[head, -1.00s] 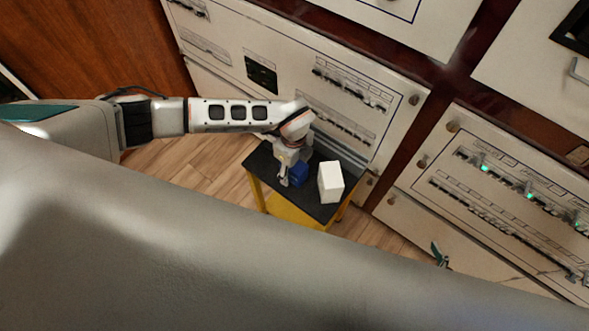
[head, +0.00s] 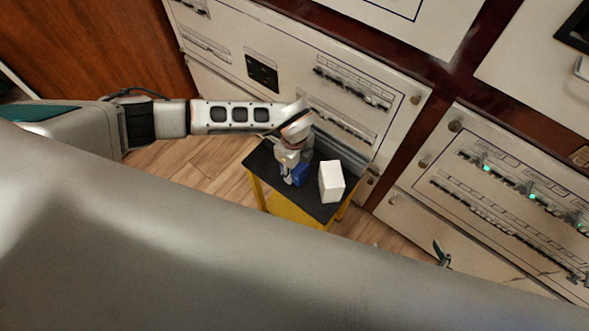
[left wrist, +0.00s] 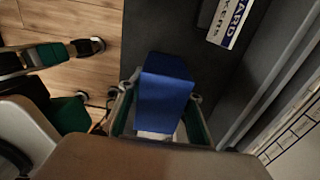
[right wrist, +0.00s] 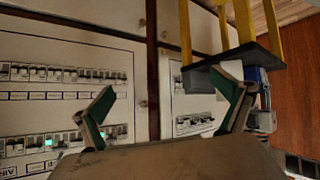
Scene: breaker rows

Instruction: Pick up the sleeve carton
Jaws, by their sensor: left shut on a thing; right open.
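A small blue carton (head: 301,174) stands on the black top of the yellow stand. I take it as the sleeve carton, though no name on it is readable. My left gripper (head: 290,177) is over it from above. In the left wrist view the blue carton (left wrist: 165,88) sits between the two fingers of my left gripper (left wrist: 160,112), which are shut on it. I cannot tell whether it is clear of the stand. My right gripper (right wrist: 166,105) is open and empty in the right wrist view. In the head view only its green tip shows.
A white box (head: 331,182) stands close right of the blue carton on the stand (head: 268,161). A labelled object (left wrist: 230,22) shows in the left wrist view. Cream breaker panels (head: 375,75) rise right behind the stand. Wooden floor (head: 200,165) is clear at left.

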